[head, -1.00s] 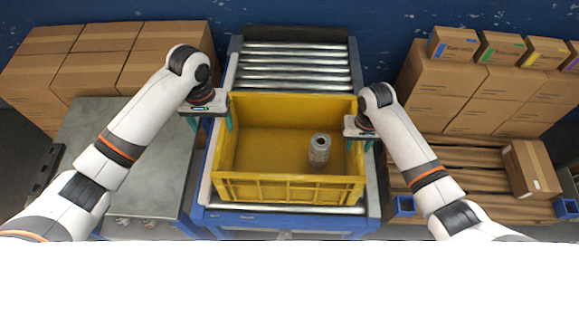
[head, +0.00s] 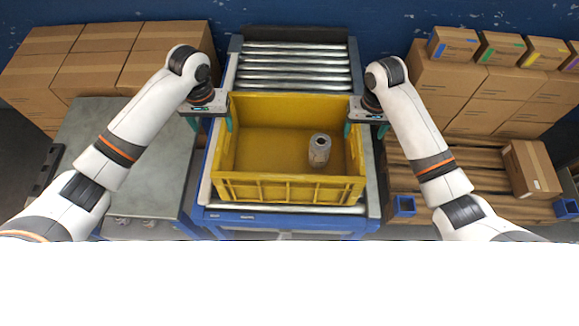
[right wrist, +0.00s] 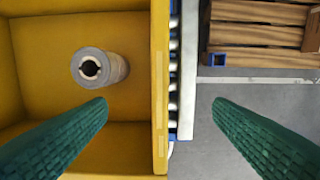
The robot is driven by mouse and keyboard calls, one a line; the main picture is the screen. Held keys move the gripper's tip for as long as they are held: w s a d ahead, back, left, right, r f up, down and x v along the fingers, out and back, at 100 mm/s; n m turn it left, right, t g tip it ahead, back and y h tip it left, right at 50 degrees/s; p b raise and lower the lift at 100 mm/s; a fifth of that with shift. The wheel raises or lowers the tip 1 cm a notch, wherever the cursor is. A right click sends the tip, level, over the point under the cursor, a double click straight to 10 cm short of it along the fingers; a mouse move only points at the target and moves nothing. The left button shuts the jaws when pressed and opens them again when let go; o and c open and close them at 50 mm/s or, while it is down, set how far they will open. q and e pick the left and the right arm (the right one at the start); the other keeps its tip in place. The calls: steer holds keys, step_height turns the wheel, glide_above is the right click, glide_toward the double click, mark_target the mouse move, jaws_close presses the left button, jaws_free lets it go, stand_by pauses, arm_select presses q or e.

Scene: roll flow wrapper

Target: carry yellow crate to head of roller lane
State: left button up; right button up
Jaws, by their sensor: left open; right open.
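The yellow crate (head: 290,190) sits level on the near part of the roller lane (head: 293,66), with bare rollers beyond it. A grey cylindrical roll (head: 320,150) stands inside, right of the middle; it also shows in the right wrist view (right wrist: 100,67). My left gripper (head: 212,124) is open at the crate's left wall, near its far corner. My right gripper (head: 366,132) is open at the right wall. In the right wrist view, its green fingers (right wrist: 160,102) lie either side of the crate's right wall (right wrist: 160,80), apart from it. The left fingertips are partly hidden.
A grey-topped table (head: 130,150) stands left of the lane. Stacked cardboard boxes (head: 90,60) fill the back left. More boxes (head: 480,95) and a wooden pallet (head: 440,155) stand right. A blue wall closes the back.

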steer(key=shift+r, duration=2.4)
